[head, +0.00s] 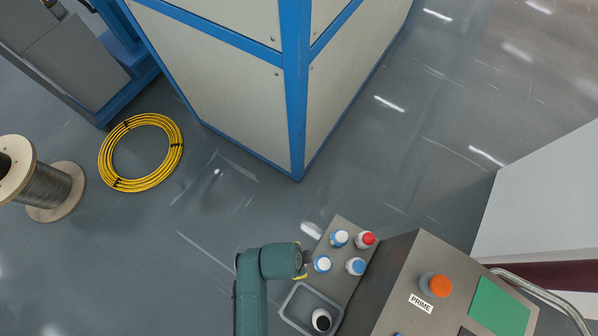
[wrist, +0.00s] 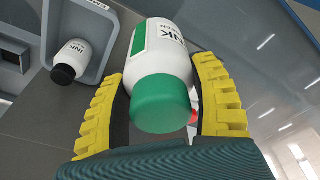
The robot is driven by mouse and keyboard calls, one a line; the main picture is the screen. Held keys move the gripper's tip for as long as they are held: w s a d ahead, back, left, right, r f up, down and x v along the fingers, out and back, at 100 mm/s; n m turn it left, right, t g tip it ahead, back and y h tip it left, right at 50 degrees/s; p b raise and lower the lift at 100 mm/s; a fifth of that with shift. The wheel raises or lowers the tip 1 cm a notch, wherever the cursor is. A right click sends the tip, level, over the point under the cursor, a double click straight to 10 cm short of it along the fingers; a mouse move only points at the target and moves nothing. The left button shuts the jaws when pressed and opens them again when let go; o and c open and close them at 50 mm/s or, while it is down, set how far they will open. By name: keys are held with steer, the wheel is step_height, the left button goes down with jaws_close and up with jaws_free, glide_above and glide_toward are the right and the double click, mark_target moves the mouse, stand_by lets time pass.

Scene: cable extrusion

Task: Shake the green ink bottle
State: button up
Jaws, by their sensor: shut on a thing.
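The green ink bottle (wrist: 160,85) is white with a green cap and a green label band. In the wrist view it lies between the yellow ribbed fingers of my gripper (wrist: 163,105), which are shut on it from both sides. Its cap points toward the wrist camera, and part of the word INK shows on the label. In the head view my gripper (head: 301,276) is mostly hidden behind my dark green arm, with only a bit of yellow finger showing. The green bottle cannot be made out there.
Several ink bottles, one red-capped (head: 365,239), stand on a grey shelf (head: 344,225). A grey bin (head: 297,303) beside my arm holds a black-capped bottle (head: 321,320), also seen in the wrist view (wrist: 72,61). A console with an orange knob (head: 438,286) stands right.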

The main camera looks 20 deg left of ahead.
steer(key=shift+s+d+f, duration=0.1)
steer(key=shift+s+f, duration=0.05)
steer(key=shift+f, duration=0.45)
steer(key=shift+s+f, duration=0.1)
steer(key=shift+f, duration=0.5)
steer(key=shift+w+a+f, duration=0.25)
steer(key=shift+w+f, duration=0.35)
steer(key=shift+f, duration=0.25)
steer(key=r, duration=0.6)
steer(key=shift+s+d+r, duration=0.1)
steer(key=shift+s, duration=0.15)
steer(key=f, duration=0.5)
steer(key=shift+s+d+f, duration=0.15)
steer(key=shift+s, duration=0.1)
steer(key=shift+w+a+f, duration=0.25)
steer(key=shift+w+f, duration=0.25)
steer(key=shift+f, duration=0.15)
steer(key=shift+s+d, duration=0.15)
steer(key=shift+s, duration=0.2)
steer(key=shift+w, duration=0.15)
steer(key=shift+r, duration=0.1)
